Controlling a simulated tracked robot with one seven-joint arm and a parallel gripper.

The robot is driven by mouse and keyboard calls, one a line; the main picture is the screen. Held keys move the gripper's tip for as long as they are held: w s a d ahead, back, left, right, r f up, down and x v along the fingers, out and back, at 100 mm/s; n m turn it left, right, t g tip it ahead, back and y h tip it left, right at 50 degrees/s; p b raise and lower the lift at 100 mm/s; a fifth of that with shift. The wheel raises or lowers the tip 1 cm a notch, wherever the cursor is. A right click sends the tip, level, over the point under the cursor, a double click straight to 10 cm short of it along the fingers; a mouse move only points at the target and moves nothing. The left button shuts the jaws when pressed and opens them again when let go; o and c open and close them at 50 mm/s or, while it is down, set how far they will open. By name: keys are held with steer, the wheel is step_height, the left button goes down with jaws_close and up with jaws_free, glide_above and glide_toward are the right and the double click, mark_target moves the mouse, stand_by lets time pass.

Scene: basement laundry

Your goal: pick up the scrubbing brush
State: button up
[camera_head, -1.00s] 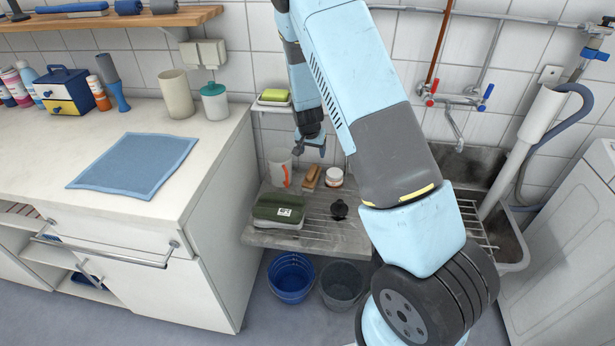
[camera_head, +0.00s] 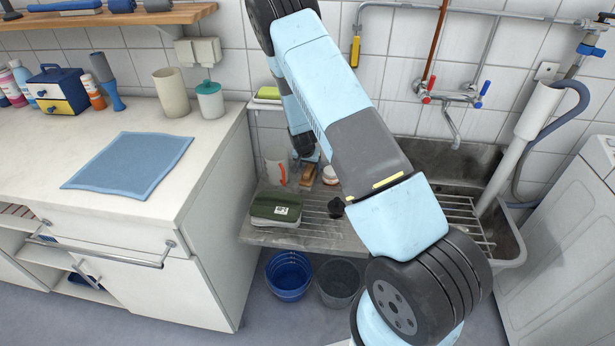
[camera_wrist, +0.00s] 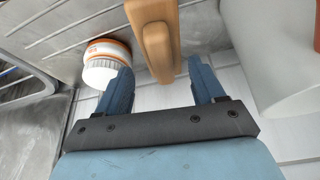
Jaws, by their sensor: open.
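The scrubbing brush, a wooden block, stands at the back of the grey drainboard in the head view (camera_head: 307,174), partly hidden by my arm. In the wrist view the brush (camera_wrist: 155,38) is a tan bar at the top centre. Its near end reaches between the fingertips of my gripper (camera_wrist: 160,72). The two blue fingers are open, one on each side, with a gap showing on both sides. I cannot tell how far the fingers are above or below it.
A white jar with an orange band (camera_wrist: 107,58) is close by my left finger. A pale mug (camera_wrist: 270,55) stands right of the brush. A green-lidded box (camera_head: 276,208) and a black stopper (camera_head: 337,207) lie nearer on the drainboard (camera_head: 305,238). The tiled wall is close behind.

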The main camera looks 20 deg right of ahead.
mark_target(309, 167)
steer(key=shift+x, duration=2.7)
steer(key=shift+w+a, duration=0.1)
steer(key=shift+a, duration=0.05)
steer(key=shift+c, duration=0.2)
steer(key=c, duration=0.8)
steer(key=shift+r, duration=0.7)
steer(key=shift+c, duration=0.2)
steer(key=s+r, duration=0.1)
steer(key=r, duration=0.1)
steer(key=s+r, duration=0.3)
steer(key=r, duration=0.2)
steer(key=shift+s+a+r, duration=0.1)
steer(key=shift+s, duration=0.1)
steer(key=s+r, duration=0.4)
steer(key=s, duration=0.5)
steer(key=shift+s+a+r, duration=0.15)
steer(key=shift+s+r, duration=0.1)
steer(key=shift+s, duration=0.05)
